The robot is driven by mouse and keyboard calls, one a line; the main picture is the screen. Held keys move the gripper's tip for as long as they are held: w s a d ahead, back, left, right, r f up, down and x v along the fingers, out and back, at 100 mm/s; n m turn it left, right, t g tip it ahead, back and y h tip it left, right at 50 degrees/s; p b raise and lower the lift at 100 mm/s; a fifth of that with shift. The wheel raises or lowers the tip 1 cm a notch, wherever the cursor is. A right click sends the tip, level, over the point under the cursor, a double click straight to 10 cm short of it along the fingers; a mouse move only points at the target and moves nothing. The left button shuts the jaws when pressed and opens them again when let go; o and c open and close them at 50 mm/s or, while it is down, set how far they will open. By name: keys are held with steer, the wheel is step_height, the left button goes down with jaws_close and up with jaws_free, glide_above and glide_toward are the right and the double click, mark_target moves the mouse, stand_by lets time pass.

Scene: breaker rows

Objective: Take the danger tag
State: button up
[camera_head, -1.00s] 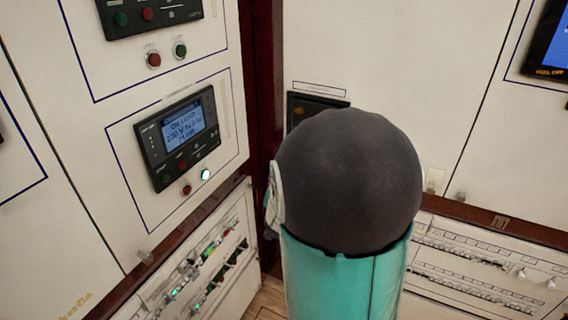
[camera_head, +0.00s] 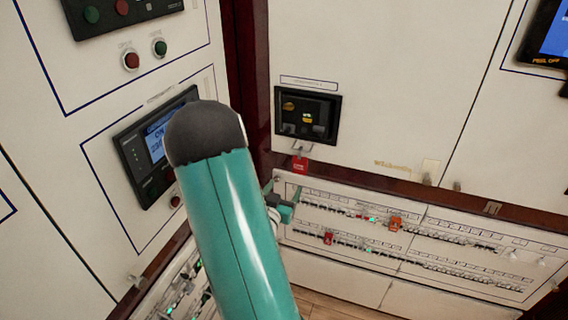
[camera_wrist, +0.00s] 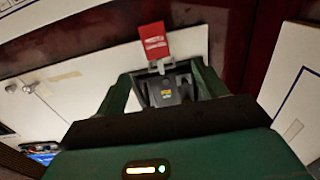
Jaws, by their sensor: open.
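A small red tag (camera_head: 300,165) with pale marks hangs from a light hook under a black-framed panel unit in the head view. It also shows in the wrist view (camera_wrist: 154,40), flat and red, just beyond a pale clip or hook. My gripper (camera_wrist: 162,78) is open, with one green finger on either side of the clip area and nothing clearly held. The tag lies past the fingertips, and I cannot tell whether they touch it. In the head view my gripper (camera_head: 283,205) is partly hidden behind my arm, below and left of the tag.
The black panel unit (camera_head: 308,114) sits above the tag. Breaker rows (camera_head: 440,250) run below, with an orange piece (camera_head: 395,222) and a red piece (camera_head: 328,238) on them. A lit display (camera_head: 155,140) on the left cabinet is partly covered by my arm.

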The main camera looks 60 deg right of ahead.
glide_toward(299, 165)
steer(key=d, duration=0.4)
steer(key=shift+w+d, duration=0.15)
steer(key=shift+w, duration=0.25)
steer(key=shift+d, duration=0.6)
steer(key=d, duration=0.2)
steer(key=w+d, duration=0.1)
steer(key=d, duration=0.2)
steer(key=shift+c, duration=0.4)
steer(key=c, duration=1)
